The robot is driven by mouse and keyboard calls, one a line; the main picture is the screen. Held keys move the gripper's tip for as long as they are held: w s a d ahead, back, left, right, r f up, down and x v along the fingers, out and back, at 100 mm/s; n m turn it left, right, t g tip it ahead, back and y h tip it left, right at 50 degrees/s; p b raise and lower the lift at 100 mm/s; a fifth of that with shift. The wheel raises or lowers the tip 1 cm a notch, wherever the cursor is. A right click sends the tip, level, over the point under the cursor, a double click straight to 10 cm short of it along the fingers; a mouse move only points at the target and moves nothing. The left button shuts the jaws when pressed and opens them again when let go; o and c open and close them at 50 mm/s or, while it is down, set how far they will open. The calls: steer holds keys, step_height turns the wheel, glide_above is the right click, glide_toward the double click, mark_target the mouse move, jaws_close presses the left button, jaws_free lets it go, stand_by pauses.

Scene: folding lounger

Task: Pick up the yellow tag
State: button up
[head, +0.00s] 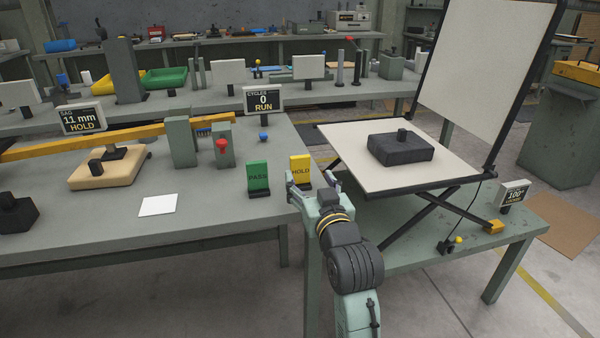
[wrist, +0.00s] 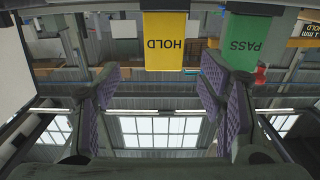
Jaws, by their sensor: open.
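The yellow tag (head: 300,168), marked HOLD, stands upright near the right edge of the grey bench. It also shows in the wrist view (wrist: 166,45), upside down at the top, beyond my fingertips and between their lines. My gripper (head: 311,181) is open and empty, just in front of the tag; its spread fingers also show in the wrist view (wrist: 160,78). My gripper hides the lower part of the tag in the head view. I cannot tell the exact gap between fingers and tag.
A green PASS tag (head: 258,177) stands close to the left of the yellow tag. A white card (head: 158,205) lies further left on the bench. To the right, a folding lounger (head: 368,177) bears a dark block (head: 401,150). A CYCLES display (head: 262,99) stands behind.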

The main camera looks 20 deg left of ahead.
mark_target(301, 166)
steer(key=p+x, duration=0.1)
steer(key=x, duration=0.6)
steer(key=shift+w+a+p, duration=0.1)
steer(key=shift+a+p, duration=0.25)
steer(key=shift+p, duration=0.05)
steer(key=shift+c, duration=0.3)
steer(key=c, duration=1.2)
